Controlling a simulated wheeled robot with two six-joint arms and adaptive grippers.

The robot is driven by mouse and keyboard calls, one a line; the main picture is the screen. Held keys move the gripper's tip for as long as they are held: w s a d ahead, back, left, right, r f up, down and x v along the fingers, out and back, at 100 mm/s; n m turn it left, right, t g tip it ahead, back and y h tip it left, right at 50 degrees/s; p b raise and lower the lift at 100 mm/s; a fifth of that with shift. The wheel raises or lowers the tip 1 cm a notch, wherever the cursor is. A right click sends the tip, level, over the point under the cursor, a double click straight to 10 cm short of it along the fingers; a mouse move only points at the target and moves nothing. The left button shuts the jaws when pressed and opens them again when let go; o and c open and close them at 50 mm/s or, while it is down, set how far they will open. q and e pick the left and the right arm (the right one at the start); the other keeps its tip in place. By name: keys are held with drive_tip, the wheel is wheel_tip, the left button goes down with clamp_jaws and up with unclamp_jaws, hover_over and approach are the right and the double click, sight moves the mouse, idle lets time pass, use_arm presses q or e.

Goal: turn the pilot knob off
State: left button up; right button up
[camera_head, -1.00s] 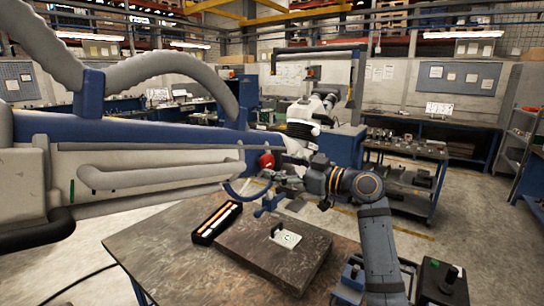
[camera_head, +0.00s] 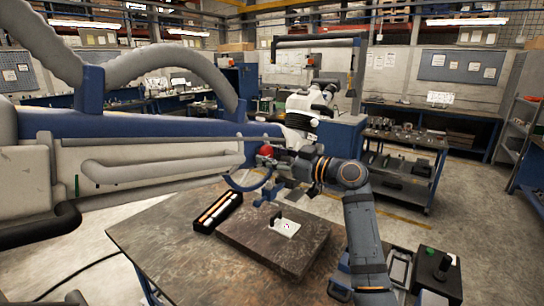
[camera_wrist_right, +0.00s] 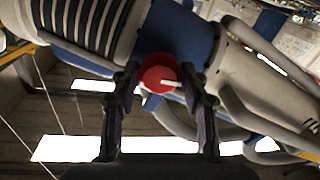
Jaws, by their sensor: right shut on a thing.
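My right gripper (camera_head: 273,158) is shut on the knob; the fingers also show in the wrist view (camera_wrist_right: 161,82). The fingers partly hide the knob's sides. My left gripper is not in view.
A shelf cart (camera_head: 405,165) stands further back right.

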drive_tip(key=shift+m, duration=0.3)
drive_tip(key=m, duration=0.2)
drive_tip(key=shift+m+b, duration=0.3)
drive_tip(key=shift+m, duration=0.1)
drive_tip(key=m, duration=0.4)
drive_tip(key=shift+m+p, duration=0.3)
drive_tip(key=m+p, duration=0.1)
drive_tip(key=m, duration=0.3)
drive_tip(key=shift+r+p, duration=0.1)
drive_tip(key=shift+p, duration=0.25)
drive_tip(key=shift+m+p, duration=1.05)
drive_tip(key=shift+m, duration=1.15)
drive_tip(key=o, duration=1.1)
drive_tip(key=shift+o, duration=0.2)
